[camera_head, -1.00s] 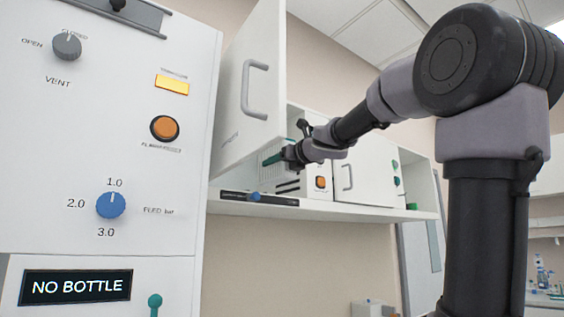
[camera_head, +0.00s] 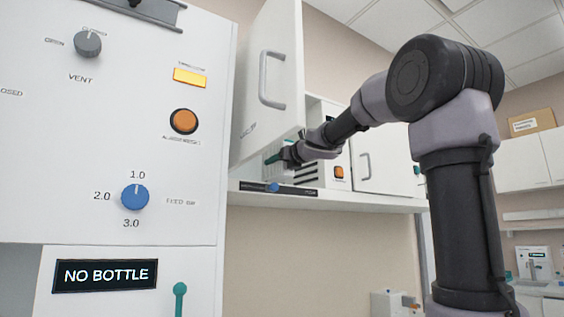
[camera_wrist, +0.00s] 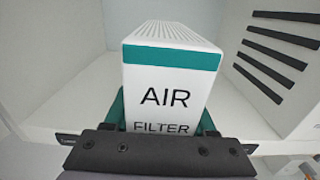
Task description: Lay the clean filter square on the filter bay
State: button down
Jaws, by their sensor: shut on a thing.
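A white air filter block (camera_wrist: 168,85) with a teal band and the words AIR FILTER fills the middle of the wrist view. Its top is pleated and looks clean. My gripper (camera_wrist: 162,118) is shut on it, with a teal finger on each side. In the head view my gripper (camera_head: 284,156) is above the white shelf, beside the open cabinet door, at the vented unit's left. The filter is too small and covered to make out there. I cannot tell which surface is the filter bay.
The open white door (camera_head: 270,85) stands close to my gripper's left. A vented white unit (camera_head: 337,150) with an orange button stands on the shelf (camera_head: 350,203); its black slots (camera_wrist: 270,62) show at right in the wrist view. A control panel (camera_head: 110,130) stands nearer, left.

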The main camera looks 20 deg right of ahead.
jog(key=x, duration=0.8)
jog(key=shift+w+a, duration=0.1)
jog(key=shift+w, duration=0.1)
jog(key=shift+f, duration=0.75)
jog(key=shift+c, duration=0.7)
grip_release()
jog(key=v, duration=1)
jog(key=shift+s, duration=0.4)
